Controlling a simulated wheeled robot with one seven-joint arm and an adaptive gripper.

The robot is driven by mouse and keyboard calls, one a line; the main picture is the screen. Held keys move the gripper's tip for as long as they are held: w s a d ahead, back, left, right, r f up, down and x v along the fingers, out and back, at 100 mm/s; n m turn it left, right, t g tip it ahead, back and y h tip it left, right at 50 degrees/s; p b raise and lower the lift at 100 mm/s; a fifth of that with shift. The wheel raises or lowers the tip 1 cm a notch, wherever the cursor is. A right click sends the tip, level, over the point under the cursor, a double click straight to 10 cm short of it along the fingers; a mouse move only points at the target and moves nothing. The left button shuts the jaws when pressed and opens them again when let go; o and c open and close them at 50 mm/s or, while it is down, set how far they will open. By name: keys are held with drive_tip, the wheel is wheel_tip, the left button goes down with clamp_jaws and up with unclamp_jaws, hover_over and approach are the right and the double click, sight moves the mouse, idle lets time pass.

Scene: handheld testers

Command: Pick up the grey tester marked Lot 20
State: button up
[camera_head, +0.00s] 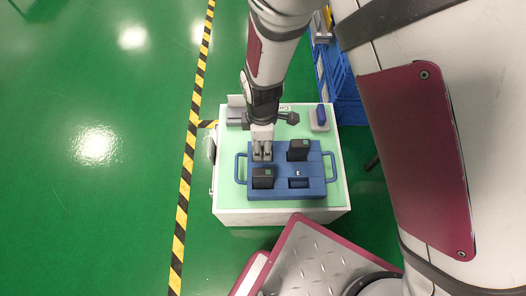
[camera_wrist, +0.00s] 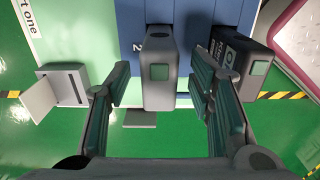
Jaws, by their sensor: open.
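A blue tray (camera_head: 275,191) with side handles sits on a pale green cart top. In the wrist view a grey tester (camera_wrist: 160,98) with a small green screen stands in the tray (camera_wrist: 193,20) beside a printed "2". My gripper (camera_wrist: 160,72) is open, one finger on each side of this tester, with visible gaps. No lot mark is readable on it. In the head view my gripper (camera_head: 262,154) is over the tray's back left slot and largely hides the tester. A dark tester (camera_head: 299,150) stands at back right, and another (camera_head: 263,178) at front left.
A grey box with an open lid (camera_wrist: 63,88) stands behind the tray. A blue item (camera_head: 321,113) sits on a pale stand at the cart's back right. Blue crates (camera_head: 340,75) stand beyond the cart.

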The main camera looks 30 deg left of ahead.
drive_tip(key=shift+f, duration=0.15)
drive_tip(key=shift+c, duration=0.3)
clamp_jaws()
